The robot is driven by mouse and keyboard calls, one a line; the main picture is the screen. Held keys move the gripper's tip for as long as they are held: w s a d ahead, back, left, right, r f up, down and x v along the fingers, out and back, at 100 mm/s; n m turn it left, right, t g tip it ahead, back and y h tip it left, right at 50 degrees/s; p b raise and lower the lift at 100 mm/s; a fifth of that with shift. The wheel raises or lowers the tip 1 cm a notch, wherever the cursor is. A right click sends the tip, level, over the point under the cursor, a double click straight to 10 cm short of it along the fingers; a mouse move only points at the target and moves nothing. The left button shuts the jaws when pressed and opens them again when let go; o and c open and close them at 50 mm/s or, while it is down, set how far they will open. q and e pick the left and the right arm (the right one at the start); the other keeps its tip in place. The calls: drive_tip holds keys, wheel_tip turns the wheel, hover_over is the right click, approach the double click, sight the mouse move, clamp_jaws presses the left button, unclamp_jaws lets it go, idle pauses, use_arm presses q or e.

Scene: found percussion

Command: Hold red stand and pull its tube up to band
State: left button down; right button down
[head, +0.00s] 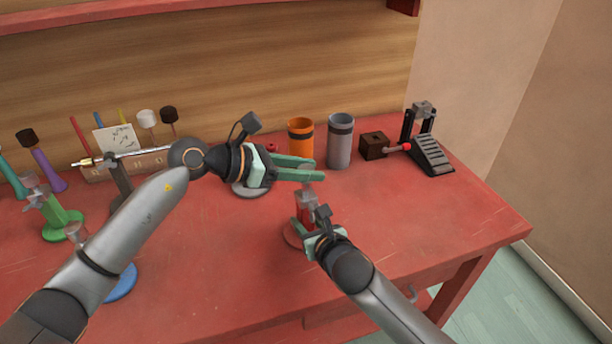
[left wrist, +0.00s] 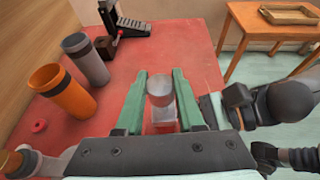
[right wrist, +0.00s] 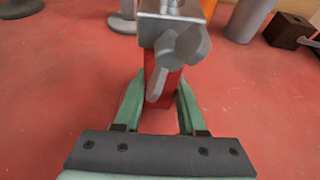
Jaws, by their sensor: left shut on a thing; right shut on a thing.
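The red stand (head: 305,212) is upright near the front right of the table, with a grey clamp head and a round red base (head: 292,235). Its red post (right wrist: 163,84) shows between my right fingers in the right wrist view. My right gripper (head: 307,230) is shut on this post, low down. The grey tube (left wrist: 160,88) rises from the stand's top. My left gripper (head: 314,170) is shut on the tube above the clamp head (right wrist: 172,22). In the head view the left fingers hide most of the tube. I cannot make out a band on it.
An orange cup (head: 300,138) and a grey cup (head: 340,142) stand behind the grippers. A brown block with a pedal (head: 432,155) is at the back right. A green stand (head: 62,222) and a blue base (head: 122,282) are at left. The right table area is clear.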

use_arm(q)
wheel_tip(320, 180, up, 4)
drive_tip(key=shift+f, duration=0.1)
use_arm(e)
drive_tip(key=shift+f, duration=0.1)
use_arm(q)
drive_tip(key=c, duration=0.5)
unclamp_jaws()
drive_tip(key=shift+a, duration=0.1)
drive_tip(key=v, duration=1.2)
use_arm(e)
drive_tip(key=shift+c, duration=2)
unclamp_jaws()
